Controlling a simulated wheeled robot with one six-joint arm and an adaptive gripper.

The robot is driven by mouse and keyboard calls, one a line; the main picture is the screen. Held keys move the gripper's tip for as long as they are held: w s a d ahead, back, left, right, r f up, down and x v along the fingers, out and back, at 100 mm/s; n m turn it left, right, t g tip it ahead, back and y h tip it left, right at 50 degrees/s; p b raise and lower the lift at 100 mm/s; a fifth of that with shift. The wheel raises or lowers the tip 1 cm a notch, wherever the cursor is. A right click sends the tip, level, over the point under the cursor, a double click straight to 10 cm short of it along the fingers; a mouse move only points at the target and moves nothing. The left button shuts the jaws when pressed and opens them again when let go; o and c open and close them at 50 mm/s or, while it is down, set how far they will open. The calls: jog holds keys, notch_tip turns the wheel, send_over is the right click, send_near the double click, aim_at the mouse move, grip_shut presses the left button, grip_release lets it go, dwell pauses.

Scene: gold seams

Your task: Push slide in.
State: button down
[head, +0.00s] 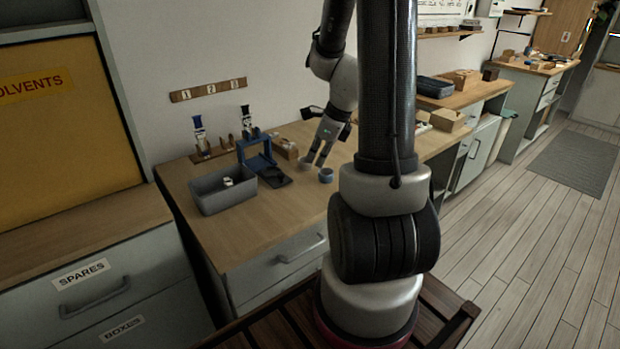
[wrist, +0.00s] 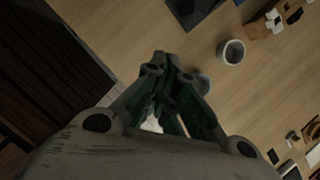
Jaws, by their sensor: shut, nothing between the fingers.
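A blue frame (head: 256,153) stands on the wooden bench. A flat dark piece (head: 275,177), which may be the slide, sticks out from its foot toward the front right. A dark plate, likely the same piece, shows at the top edge of the wrist view (wrist: 190,10). How far the slide sits in the frame cannot be told. My gripper (head: 317,163) points down over the bench, right of the blue frame and apart from it. Its fingers are closed together and empty in the wrist view (wrist: 168,68).
A small blue cup (head: 326,176) and a second cup (head: 305,163) stand close to my fingers. A grey bin (head: 222,191) sits left of the frame. A wooden block holder (head: 285,149) stands behind.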

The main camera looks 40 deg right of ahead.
jog(key=w+f+m, duration=0.1)
jog(key=f, duration=0.2)
jog(key=w+f, duration=0.1)
jog(key=f, duration=0.2)
jog(key=w+a+f+m, duration=0.1)
jog(key=f, duration=0.2)
jog(key=shift+w+f+m, duration=0.1)
jog(key=shift+w+m, duration=0.2)
jog(key=shift+w, duration=0.05)
jog(key=w, duration=0.1)
jog(key=w+a, duration=0.1)
jog(key=w, duration=0.1)
jog(key=shift+a, duration=0.25)
jog(key=shift+w+a, duration=0.2)
jog(key=shift+w, duration=0.2)
send_near(271, 169)
jog(key=x, duration=0.3)
jog(key=s+x, duration=0.1)
jog(key=x, duration=0.1)
jog(key=shift+a+f, duration=0.2)
jog(key=shift+f, duration=0.25)
jog(key=shift+w+r, duration=0.1)
jog(key=shift+w, duration=0.4)
